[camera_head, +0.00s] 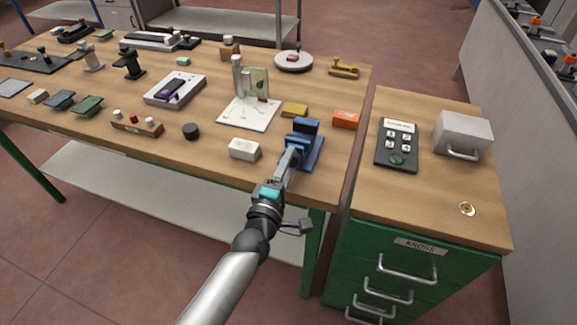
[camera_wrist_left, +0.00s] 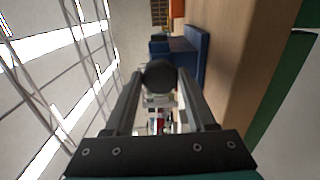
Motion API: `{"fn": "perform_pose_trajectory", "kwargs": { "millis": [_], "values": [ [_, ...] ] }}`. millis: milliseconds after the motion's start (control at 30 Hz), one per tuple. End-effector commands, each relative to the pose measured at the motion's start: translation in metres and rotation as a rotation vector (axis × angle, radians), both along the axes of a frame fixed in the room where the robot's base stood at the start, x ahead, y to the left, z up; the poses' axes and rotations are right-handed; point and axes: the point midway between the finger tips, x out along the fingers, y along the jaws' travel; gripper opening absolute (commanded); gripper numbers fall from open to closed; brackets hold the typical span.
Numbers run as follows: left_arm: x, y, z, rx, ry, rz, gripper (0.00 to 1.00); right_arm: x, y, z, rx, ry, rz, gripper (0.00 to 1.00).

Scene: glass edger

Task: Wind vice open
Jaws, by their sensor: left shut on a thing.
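The blue vice (camera_head: 314,152) stands near the front right edge of the wooden workbench. My left gripper (camera_head: 291,158) reaches it from the front. In the left wrist view the vice (camera_wrist_left: 197,52) shows beyond the fingers. A dark round knob (camera_wrist_left: 158,75), which looks like the end of the vice's handle, sits between the fingertips. My left gripper (camera_wrist_left: 160,82) is shut on this knob. The gripper hides the vice's front in the head view, and I cannot tell how far apart the jaws are. My right gripper is not in view.
A white block (camera_head: 244,149) lies just left of the vice. An orange box (camera_head: 346,120) and a yellow block (camera_head: 294,110) lie behind it. A green drawer cabinet (camera_head: 400,262) stands to the right, carrying a keypad (camera_head: 396,145) and a grey box with a handle (camera_head: 463,133).

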Motion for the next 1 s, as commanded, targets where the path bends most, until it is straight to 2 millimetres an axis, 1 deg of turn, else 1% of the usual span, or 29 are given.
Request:
{"fn": "perform_pose_trajectory", "kwargs": {
  "millis": [100,333,800,833,1000],
  "values": [
    [-0.0001,0.0005,-0.0007,-0.050,0.016,0.001,0.00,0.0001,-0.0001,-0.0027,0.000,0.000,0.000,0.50],
    [-0.0002,0.0005,-0.0005,-0.103,0.035,0.001,0.00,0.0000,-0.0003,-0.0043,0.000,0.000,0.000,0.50],
    [-0.0001,0.0006,-0.0005,-0.114,0.038,0.001,0.00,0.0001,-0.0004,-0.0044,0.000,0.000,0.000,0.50],
    [-0.0001,0.0006,-0.0005,-0.114,0.038,0.001,0.58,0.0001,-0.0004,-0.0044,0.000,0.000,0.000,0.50],
    [-0.0001,0.0004,-0.0003,-0.113,0.038,0.001,0.77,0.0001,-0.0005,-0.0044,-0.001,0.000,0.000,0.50]
  ]
}}
